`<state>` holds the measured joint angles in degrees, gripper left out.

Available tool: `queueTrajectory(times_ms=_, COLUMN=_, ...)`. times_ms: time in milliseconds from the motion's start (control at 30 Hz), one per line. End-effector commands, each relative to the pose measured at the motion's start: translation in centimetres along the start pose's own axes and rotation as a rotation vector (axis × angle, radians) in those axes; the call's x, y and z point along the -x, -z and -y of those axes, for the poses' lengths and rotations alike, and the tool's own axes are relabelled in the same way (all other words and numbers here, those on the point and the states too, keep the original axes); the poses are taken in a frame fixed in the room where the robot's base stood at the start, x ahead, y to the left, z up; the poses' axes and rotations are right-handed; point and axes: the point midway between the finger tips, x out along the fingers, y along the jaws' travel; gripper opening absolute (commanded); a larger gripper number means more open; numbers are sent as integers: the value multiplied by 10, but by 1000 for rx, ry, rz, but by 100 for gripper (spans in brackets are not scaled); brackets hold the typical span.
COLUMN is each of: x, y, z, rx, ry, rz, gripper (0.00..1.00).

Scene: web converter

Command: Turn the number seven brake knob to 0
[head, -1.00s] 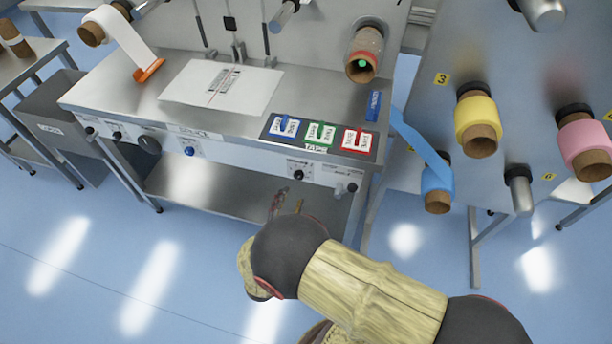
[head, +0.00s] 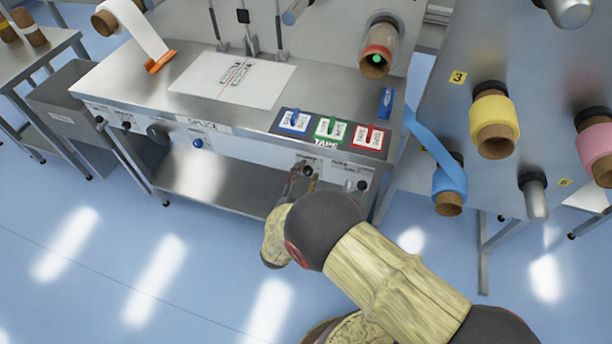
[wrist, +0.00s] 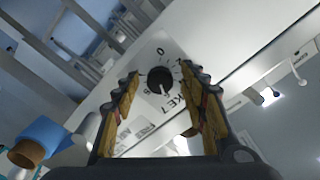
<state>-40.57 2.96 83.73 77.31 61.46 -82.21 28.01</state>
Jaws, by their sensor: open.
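A black round knob (wrist: 160,80) sits on a white dial plate on the bench's front panel, between my open fingers in the wrist view. The dial has a 0 and tick marks around it; a light mark shows on the knob's side away from the 0. In the head view the knob (head: 307,171) is small, just beyond my fingertips. My gripper (wrist: 161,73) is open, one finger on each side of the knob; I cannot tell whether they touch it. It also shows in the head view (head: 302,183), pointing at the panel.
Tape labels (head: 331,128) lie on the steel benchtop above. Rolls hang on the panel at right, including a blue roll (head: 449,180).

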Motion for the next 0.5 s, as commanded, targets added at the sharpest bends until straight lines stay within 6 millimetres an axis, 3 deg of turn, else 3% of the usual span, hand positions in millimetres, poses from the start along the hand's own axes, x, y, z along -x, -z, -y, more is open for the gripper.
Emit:
queueTrajectory(times_ms=100, x=0, y=0, z=0, rx=0, ry=0, rz=0, gripper=42)
queueTrajectory(times_ms=500, x=0, y=0, z=0, rx=0, ry=0, rz=0, gripper=19)
